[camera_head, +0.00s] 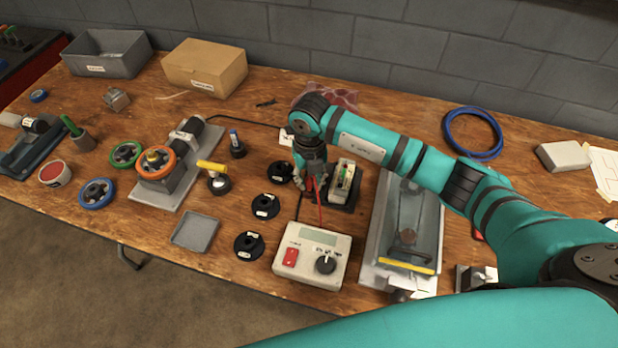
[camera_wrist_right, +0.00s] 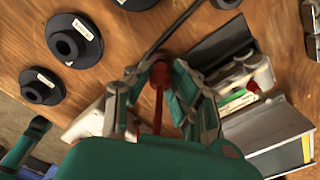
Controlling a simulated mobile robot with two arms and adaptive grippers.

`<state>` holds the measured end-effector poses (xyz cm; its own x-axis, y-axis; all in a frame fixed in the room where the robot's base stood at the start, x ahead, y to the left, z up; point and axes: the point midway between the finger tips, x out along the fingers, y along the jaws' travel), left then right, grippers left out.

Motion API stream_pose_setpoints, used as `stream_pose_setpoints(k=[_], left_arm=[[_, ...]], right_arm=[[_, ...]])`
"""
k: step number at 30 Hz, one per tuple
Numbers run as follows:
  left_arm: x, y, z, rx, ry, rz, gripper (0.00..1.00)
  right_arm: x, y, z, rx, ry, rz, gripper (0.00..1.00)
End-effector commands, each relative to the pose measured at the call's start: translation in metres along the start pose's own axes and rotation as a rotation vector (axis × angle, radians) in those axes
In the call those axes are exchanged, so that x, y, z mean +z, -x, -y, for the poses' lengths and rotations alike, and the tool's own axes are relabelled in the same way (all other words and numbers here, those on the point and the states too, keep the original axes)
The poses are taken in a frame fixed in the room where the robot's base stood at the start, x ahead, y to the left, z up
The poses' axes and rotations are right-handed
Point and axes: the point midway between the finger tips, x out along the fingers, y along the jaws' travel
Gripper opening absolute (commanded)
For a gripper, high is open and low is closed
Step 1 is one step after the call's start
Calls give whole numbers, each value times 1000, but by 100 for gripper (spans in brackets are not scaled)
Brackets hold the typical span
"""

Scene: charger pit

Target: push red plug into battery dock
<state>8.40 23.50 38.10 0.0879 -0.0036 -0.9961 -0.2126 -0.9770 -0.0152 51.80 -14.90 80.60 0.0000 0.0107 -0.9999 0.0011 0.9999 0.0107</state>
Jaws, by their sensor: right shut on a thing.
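My right gripper (camera_head: 313,186) points down over the table behind the white control box. In the right wrist view, its fingers (camera_wrist_right: 159,80) are shut on the red plug (camera_wrist_right: 160,72), and a red lead (camera_wrist_right: 158,108) runs back from it between them. The red lead (camera_head: 320,207) also shows below the fingers in the head view. The battery dock (camera_head: 343,181), with a white and green block on a dark base, stands just right of the gripper. It also shows in the right wrist view (camera_wrist_right: 240,90). Contact between plug and dock cannot be told.
The control box (camera_head: 312,256) with a red switch and dark knob stands in front. Several black spools (camera_head: 265,206) lie left of the gripper. A blue cable coil (camera_head: 473,134) lies farther right.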

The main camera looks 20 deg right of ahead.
Motion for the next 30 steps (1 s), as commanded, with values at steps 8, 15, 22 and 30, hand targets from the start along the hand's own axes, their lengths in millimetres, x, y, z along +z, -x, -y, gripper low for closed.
stream_pose_setpoints(k=[8, 15, 22, 30], left_arm=[[0, -6, 0, 0, 0, -1, 40], [0, -10, 0, 0, -1, -2, 40], [0, -11, 0, 0, -1, -3, 40], [-1, -11, 0, 0, -1, -4, 40]], right_arm=[[0, -7, 0, 0, 0, 0, 0], [0, -12, 0, 0, 0, 0, 0], [0, -15, 0, 0, 0, 1, 28], [0, -15, 0, 0, 0, 0, 47]])
